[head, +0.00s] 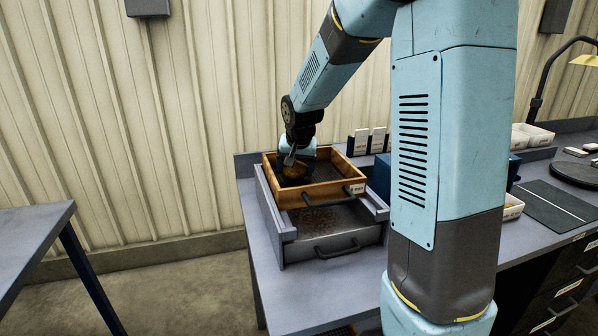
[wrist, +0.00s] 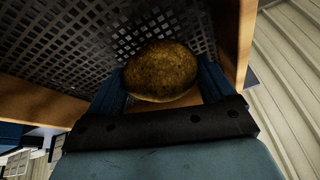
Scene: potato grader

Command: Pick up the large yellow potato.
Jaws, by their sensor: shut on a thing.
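The large yellow potato (wrist: 160,70) is between the two blue fingers of my gripper (wrist: 162,82) in the wrist view. The fingers are shut on its left and right sides. In the head view the potato (head: 295,169) is partly hidden by my gripper (head: 292,164), which reaches down inside the wooden-framed sieve (head: 322,190). The sieve's dark perforated mesh (wrist: 60,45) lies behind the potato in the wrist view. I cannot tell whether the potato still touches the mesh.
The sieve sits on a grey metal frame with a handled drawer (head: 338,243) holding brown crumbs. White label cards (head: 360,142) and a blue box stand behind it to the right. White trays (head: 532,136) and a dark mat (head: 553,205) lie farther right on the bench.

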